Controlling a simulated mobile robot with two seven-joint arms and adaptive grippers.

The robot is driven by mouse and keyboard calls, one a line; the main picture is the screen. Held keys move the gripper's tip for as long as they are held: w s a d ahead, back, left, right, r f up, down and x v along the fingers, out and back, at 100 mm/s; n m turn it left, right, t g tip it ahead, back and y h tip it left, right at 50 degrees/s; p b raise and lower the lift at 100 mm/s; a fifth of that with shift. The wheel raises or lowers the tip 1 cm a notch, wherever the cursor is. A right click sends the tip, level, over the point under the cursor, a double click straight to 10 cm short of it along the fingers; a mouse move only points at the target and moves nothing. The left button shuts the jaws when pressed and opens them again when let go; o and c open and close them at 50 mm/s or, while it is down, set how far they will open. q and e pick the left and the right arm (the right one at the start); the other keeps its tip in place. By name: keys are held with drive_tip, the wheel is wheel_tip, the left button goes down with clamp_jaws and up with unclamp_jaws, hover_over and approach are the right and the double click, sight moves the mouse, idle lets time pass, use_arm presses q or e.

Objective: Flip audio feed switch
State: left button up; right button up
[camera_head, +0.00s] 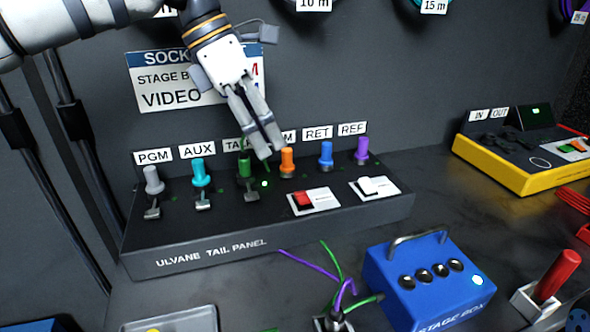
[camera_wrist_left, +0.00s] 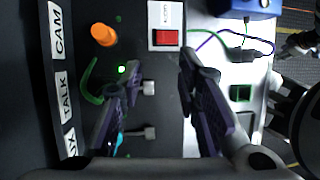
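The ULVANE TAIL PANEL (camera_head: 220,248) carries a red rocker switch (camera_head: 303,199) on a white plate and a white rocker (camera_head: 372,184) to its right; their small labels are unreadable. I cannot tell which is the audio feed switch. The red rocker also shows in the wrist view (camera_wrist_left: 166,38). My left gripper (camera_head: 272,152) reaches down over the TALK and CAM sockets, behind and left of the red rocker. In the wrist view its fingers (camera_wrist_left: 160,115) are apart, with metal toggles (camera_wrist_left: 148,88) between them; nothing is held.
Coloured plugs stand along the panel, including green (camera_head: 245,165), orange (camera_head: 287,162) and blue (camera_head: 326,154). A blue stage box (camera_head: 425,270) and loose cables lie in front. A yellow-edged device (camera_head: 500,165) and a red-handled lever (camera_head: 557,275) are to the right.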

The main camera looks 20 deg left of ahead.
sight(295, 193)
use_arm(q)
drive_tip(key=x, duration=0.9)
drive_tip(key=shift+d+f+b, duration=0.15)
drive_tip(key=shift+f+b, duration=0.2)
drive_tip(key=shift+c, duration=0.6)
